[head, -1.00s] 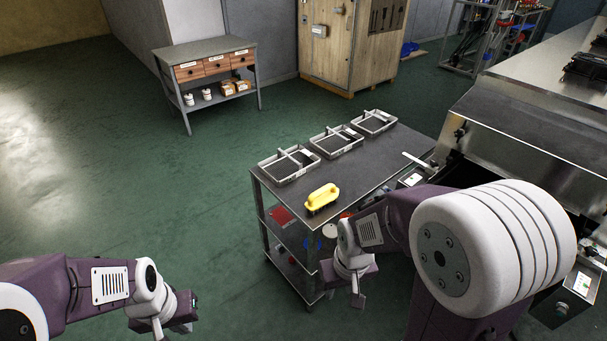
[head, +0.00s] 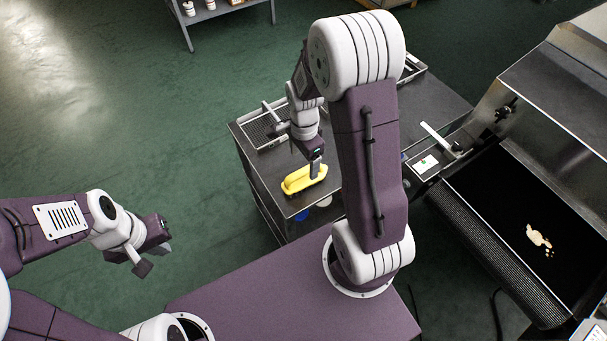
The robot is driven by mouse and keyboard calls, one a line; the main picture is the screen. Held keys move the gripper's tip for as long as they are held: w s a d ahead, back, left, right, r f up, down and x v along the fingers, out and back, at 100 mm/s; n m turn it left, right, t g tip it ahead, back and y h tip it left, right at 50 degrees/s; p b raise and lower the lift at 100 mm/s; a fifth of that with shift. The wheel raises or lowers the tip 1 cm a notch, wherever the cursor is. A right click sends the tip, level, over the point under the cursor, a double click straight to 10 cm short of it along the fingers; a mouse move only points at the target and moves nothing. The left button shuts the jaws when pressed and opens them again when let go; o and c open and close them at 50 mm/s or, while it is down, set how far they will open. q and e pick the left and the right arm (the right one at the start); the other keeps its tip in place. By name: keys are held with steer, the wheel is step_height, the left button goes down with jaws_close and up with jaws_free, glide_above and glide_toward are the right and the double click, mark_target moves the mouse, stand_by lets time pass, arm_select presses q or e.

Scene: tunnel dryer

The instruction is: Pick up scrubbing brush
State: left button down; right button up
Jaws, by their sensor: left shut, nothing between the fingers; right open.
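The yellow scrubbing brush (head: 298,181) lies on the near end of the dark cart top (head: 318,203), its handle upward. My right gripper (head: 316,172) points down from above, right at the brush's right end. It is open, with one finger showing in front of the brush; whether it touches the brush I cannot tell. My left gripper (head: 150,258) is shut and empty over the green floor, well left of the cart.
A metal wire tray (head: 262,132) stands behind the brush on the cart; another is partly hidden behind my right arm. The dryer's dark belt (head: 500,215) with a pale item (head: 538,236) lies to the right. Open floor is to the left.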

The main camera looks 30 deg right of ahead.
mark_target(306, 168)
steer(key=f, duration=0.3)
steer(key=shift+d+f, duration=0.15)
steer(key=shift+d, duration=0.1)
steer(key=shift+a+f, duration=0.1)
steer(key=shift+f, duration=0.3)
step_height(306, 168, down, 5)
steer(key=shift+f+b, duration=0.1)
steer(key=shift+b, duration=0.35)
steer(key=shift+s, duration=0.1)
steer(key=c, duration=1.6)
steer(key=shift+o, duration=0.2)
steer(key=r, duration=0.4)
steer(key=shift+d+r+p, duration=0.25)
steer(key=shift+r+p, duration=0.05)
steer(key=shift+r, duration=0.05)
steer(key=w+d+r, duration=0.2)
steer(key=d+r, duration=0.4)
steer(key=d, duration=0.5)
steer(key=shift+w+r, duration=0.2)
steer(key=shift+w, duration=0.15)
